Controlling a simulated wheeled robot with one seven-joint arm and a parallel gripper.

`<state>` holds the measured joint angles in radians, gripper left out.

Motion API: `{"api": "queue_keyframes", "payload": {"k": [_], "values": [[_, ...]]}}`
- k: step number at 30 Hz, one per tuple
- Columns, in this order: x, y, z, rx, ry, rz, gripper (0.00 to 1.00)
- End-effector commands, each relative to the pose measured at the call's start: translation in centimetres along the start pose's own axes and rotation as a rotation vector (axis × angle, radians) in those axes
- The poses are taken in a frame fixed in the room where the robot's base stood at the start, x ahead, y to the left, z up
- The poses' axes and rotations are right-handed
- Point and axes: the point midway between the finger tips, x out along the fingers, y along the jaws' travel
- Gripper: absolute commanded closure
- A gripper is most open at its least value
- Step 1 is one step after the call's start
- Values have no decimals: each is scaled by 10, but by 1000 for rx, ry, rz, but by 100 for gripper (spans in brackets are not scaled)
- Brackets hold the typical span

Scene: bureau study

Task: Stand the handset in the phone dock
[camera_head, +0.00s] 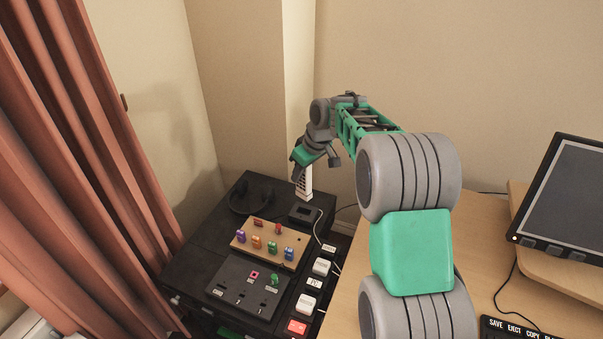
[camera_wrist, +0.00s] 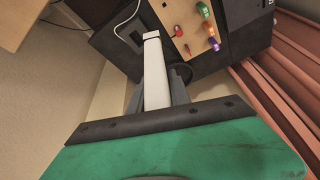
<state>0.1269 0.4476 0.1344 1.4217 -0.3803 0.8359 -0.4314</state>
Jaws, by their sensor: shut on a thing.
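The phone dock (camera_head: 304,215) is a small dark block at the back right of the black cabinet. The handset's lower end is just above or behind the dock; I cannot tell whether they touch.
The black cabinet (camera_head: 202,244) carries a wooden board (camera_head: 267,244) with several coloured pegs and a dark panel (camera_head: 246,285). A red curtain (camera_head: 85,150) hangs left. A wooden desk (camera_head: 485,260) with a monitor (camera_head: 568,195) stands right.

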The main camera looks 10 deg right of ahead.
Motion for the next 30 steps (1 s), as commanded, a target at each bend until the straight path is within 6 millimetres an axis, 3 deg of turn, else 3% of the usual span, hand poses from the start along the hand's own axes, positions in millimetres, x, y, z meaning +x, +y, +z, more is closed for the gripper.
{"api": "queue_keyframes", "payload": {"k": [3, 9, 30], "values": [[34, 25, -14, -119, 3, -50, 100], [82, 48, -18, -284, 21, -106, 100], [148, 53, 3, -334, 27, -123, 100]]}}
